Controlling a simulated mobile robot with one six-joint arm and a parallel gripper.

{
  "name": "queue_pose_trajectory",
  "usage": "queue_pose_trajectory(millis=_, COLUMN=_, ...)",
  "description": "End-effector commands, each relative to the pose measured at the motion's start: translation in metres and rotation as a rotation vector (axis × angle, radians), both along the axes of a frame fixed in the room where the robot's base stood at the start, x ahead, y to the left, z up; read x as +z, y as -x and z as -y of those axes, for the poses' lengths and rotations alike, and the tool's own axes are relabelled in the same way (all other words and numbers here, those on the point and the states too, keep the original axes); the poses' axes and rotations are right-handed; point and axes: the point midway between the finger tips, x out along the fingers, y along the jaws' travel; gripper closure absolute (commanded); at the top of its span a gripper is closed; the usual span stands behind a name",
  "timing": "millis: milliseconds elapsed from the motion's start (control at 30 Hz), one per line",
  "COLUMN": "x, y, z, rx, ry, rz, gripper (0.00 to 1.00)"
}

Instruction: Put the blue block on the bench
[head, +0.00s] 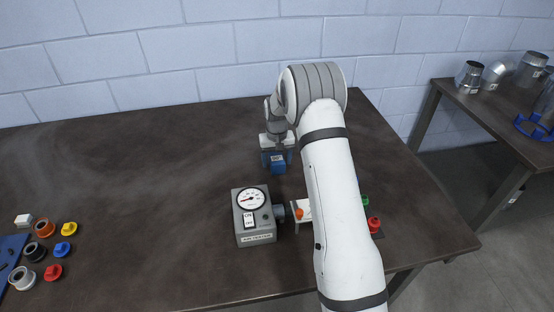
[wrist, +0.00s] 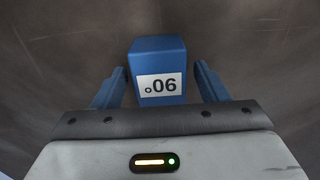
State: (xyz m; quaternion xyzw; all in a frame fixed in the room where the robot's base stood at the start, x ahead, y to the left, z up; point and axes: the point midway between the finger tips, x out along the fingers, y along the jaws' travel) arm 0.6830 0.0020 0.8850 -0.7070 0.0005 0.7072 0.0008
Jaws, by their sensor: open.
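The blue block (head: 278,163) is on the dark bench top (head: 150,170), toward the back and right of the bench middle. In the wrist view my gripper (wrist: 161,80) is open, with a gap between each finger and the block. The block's underside is hidden, so contact with the bench cannot be confirmed.
A grey gauge box (head: 254,218) stands in front of the block. A fixture with red and green parts (head: 374,225) is partly hidden by my arm. Coloured rings and caps (head: 45,228) lie at far left. A second table (head: 470,100) holds metal ducts. The bench's back left is clear.

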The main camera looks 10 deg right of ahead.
Motion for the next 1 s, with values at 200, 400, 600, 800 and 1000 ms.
queue_pose_trajectory(millis=200, x=0.036, y=-0.001, z=0.000, rx=0.001, ry=0.000, rz=0.006, gripper=0.33)
queue_pose_trajectory(millis=400, x=0.080, y=-0.001, z=-0.001, rx=0.001, ry=0.000, rz=0.005, gripper=0.33)
queue_pose_trajectory(millis=600, x=0.111, y=-0.001, z=-0.001, rx=0.001, ry=0.000, rz=0.003, gripper=0.33)
queue_pose_trajectory(millis=800, x=0.133, y=0.008, z=-0.001, rx=0.001, ry=0.000, rz=0.010, gripper=0.33)
queue_pose_trajectory(millis=1000, x=0.185, y=0.062, z=0.000, rx=0.001, ry=0.000, rz=0.056, gripper=0.33)
